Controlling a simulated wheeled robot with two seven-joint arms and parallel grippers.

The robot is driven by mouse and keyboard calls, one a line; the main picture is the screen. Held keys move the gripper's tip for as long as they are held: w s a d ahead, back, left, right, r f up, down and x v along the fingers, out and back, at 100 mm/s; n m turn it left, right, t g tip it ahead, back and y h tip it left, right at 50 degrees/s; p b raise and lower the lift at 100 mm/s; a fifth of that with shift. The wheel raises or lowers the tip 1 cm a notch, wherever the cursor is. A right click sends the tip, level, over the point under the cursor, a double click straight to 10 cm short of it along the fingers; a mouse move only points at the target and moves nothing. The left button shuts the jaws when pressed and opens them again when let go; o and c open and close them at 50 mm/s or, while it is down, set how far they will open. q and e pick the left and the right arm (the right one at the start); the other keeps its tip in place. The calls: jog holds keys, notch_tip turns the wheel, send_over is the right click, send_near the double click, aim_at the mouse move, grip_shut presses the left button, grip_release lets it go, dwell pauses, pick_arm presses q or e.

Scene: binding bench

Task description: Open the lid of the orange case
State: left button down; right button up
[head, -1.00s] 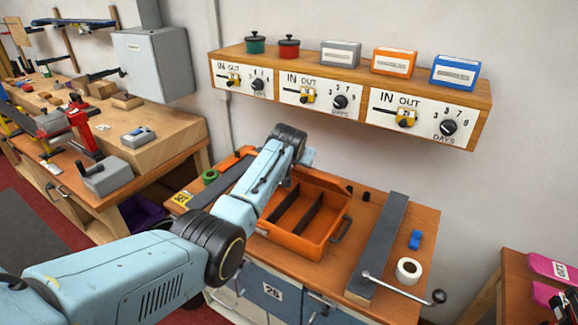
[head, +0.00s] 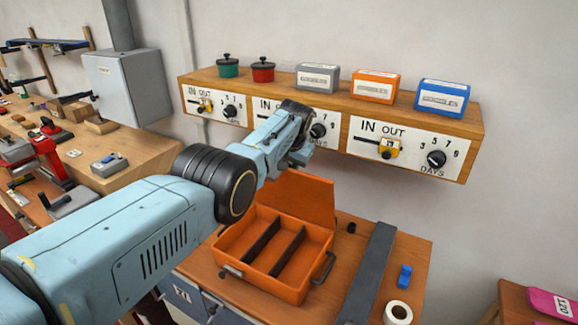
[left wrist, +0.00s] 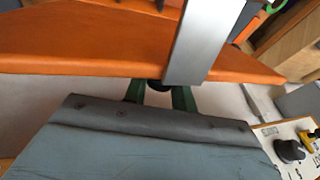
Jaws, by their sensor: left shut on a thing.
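The orange case (head: 270,285) sits on the bench, its inside showing two dark dividers. Its orange lid (head: 305,198) stands raised at the back, tilted up. My left arm comes in from the left and ends above the lid; its fingers are hidden there in the head view. In the left wrist view my left gripper (left wrist: 158,88) has green fingers at the edge of an orange panel, which looks like the lid (left wrist: 80,45). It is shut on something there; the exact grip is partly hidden. My right gripper is out of view.
A long grey bar (head: 367,275), a blue block (head: 404,275) and a white roll (head: 397,313) lie right of the case. A wooden shelf (head: 465,150) with dials, pots and boxes hangs close behind my arm. A grey metal bar (left wrist: 200,40) crosses the left wrist view.

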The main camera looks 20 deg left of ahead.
pick_arm(q)
jog(key=shift+f, duration=0.15)
jog(key=c, duration=1.1)
grip_release()
jog(key=shift+s, duration=0.1)
jog(key=shift+c, duration=0.2)
jog(key=shift+r+p, duration=0.45)
jog(key=shift+r, duration=0.1)
jog(key=shift+p+v, duration=1.2)
jog(key=b+v, duration=0.1)
jog(key=v, duration=0.9)
jog(key=shift+d+f, duration=0.1)
